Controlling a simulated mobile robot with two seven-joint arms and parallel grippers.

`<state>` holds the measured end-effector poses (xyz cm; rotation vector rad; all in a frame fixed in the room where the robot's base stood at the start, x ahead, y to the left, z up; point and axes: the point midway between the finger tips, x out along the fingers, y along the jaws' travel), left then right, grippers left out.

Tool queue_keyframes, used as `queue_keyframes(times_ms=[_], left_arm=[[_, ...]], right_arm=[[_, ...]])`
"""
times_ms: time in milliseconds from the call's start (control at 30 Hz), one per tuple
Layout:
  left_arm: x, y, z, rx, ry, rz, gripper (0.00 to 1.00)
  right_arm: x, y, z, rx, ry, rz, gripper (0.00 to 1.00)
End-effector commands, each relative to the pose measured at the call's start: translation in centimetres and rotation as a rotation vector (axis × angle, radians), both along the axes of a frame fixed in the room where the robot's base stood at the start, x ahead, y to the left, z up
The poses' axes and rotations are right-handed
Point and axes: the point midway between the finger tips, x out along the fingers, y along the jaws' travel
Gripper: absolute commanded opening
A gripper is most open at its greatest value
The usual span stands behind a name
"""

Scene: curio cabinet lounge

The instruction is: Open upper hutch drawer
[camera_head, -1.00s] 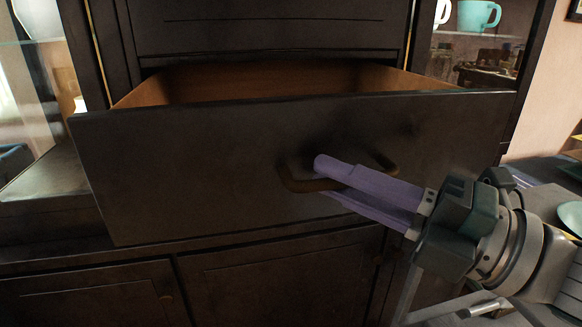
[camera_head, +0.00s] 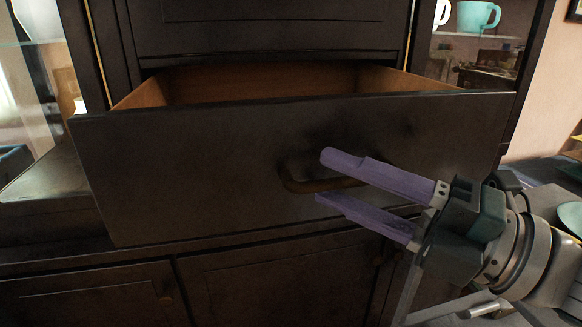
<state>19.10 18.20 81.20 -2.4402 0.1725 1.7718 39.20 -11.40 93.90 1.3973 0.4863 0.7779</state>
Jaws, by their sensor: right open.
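The upper hutch drawer (camera_head: 200,165) stands pulled out of the dark cabinet, with its brown wooden inside showing above the front panel. Its curved bar handle (camera_head: 305,186) is in the middle of the front. My right gripper (camera_head: 320,177) comes in from the right with its two purple fingers spread apart. One finger lies above the handle bar in the picture and the other below it. The right part of the handle is hidden behind the upper finger. I cannot tell whether a finger touches the bar. My left gripper is not in view.
Lower cabinet doors (camera_head: 90,300) with small knobs are below the drawer. Glass-fronted side shelves hold a teal mug (camera_head: 478,16) at the right and a white vessel (camera_head: 38,18) at the left. A teal plate (camera_head: 571,216) lies at the right edge.

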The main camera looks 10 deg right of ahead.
Motion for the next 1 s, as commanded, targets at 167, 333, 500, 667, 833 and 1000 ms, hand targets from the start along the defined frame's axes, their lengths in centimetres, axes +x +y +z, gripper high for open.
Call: queue_keyframes(times_ms=[167,333,500,667,833,1000], left_arm=[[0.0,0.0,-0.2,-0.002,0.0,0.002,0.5],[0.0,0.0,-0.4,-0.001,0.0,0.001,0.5],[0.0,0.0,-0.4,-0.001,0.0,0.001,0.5],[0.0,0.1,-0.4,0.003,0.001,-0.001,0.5],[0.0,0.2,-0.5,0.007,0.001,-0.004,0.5],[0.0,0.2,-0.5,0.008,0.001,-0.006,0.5]], right_arm=[[-2.2,-2.3,-0.7,-0.002,0.006,-0.001,0.45],[-4.5,-4.8,-1.1,-0.003,0.006,-0.001,0.45],[-5.9,-6.4,-1.3,-0.002,0.002,0.0,0.45],[-6.3,-6.9,-1.3,-0.002,0.0,0.001,0.45],[-6.2,-6.9,-1.3,-0.001,-0.001,0.0,0.45],[-6.2,-6.8,-1.3,-0.001,-0.001,0.0,0.45]])
